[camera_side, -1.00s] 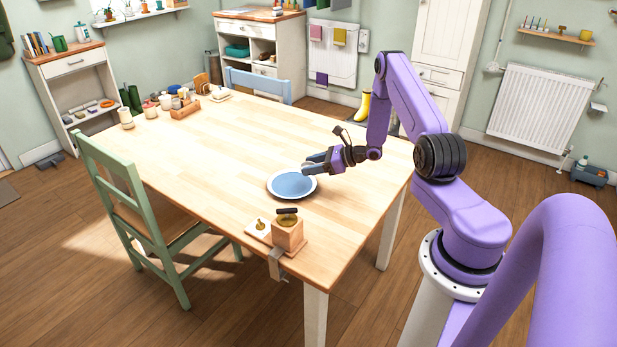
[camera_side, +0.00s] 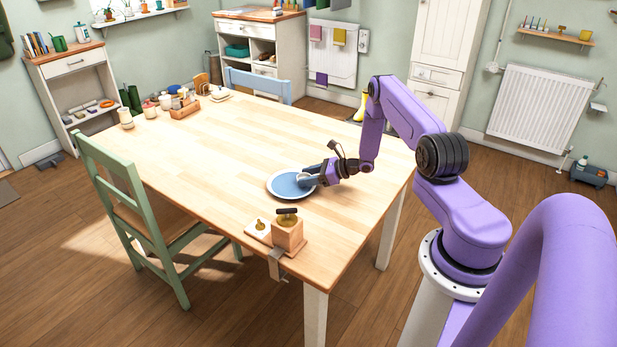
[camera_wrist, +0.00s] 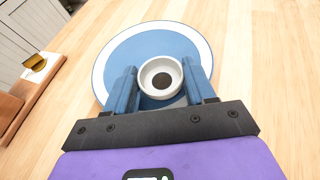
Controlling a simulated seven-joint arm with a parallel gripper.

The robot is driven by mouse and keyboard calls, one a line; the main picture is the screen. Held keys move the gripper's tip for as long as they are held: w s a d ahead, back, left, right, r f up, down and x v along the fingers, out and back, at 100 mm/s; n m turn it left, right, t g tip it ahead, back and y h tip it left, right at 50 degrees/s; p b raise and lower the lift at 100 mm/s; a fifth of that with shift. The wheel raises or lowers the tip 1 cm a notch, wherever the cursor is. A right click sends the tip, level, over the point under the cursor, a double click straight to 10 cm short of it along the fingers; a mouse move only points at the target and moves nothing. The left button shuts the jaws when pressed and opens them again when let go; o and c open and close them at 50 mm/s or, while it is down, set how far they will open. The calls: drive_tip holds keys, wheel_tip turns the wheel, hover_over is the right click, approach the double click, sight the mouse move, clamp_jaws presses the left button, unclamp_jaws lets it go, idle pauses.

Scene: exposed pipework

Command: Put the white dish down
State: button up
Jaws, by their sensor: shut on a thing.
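A small white dish (camera_wrist: 146,68) with a dark round centre sits between the two blue fingers of my gripper (camera_wrist: 160,76) in the wrist view. My gripper is shut on it. The dish also shows as a small pale shape (camera_side: 302,177) in the side view. A blue plate with a white rim (camera_side: 283,190) lies on the table, and it also shows under the dish in the wrist view (camera_wrist: 120,54). My gripper (camera_side: 305,176) is low over the plate's right side. I cannot tell whether the dish touches the plate.
A wooden block with a brass piece and dark handle (camera_side: 288,232) stands on a board at the near table edge. A wooden tray with jars (camera_side: 184,106) is at the far left. The middle of the wooden table (camera_side: 235,140) is clear. A green chair (camera_side: 125,195) stands at left.

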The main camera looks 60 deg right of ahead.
drive_tip(key=shift+f, duration=0.3)
drive_tip(key=o, duration=1.1)
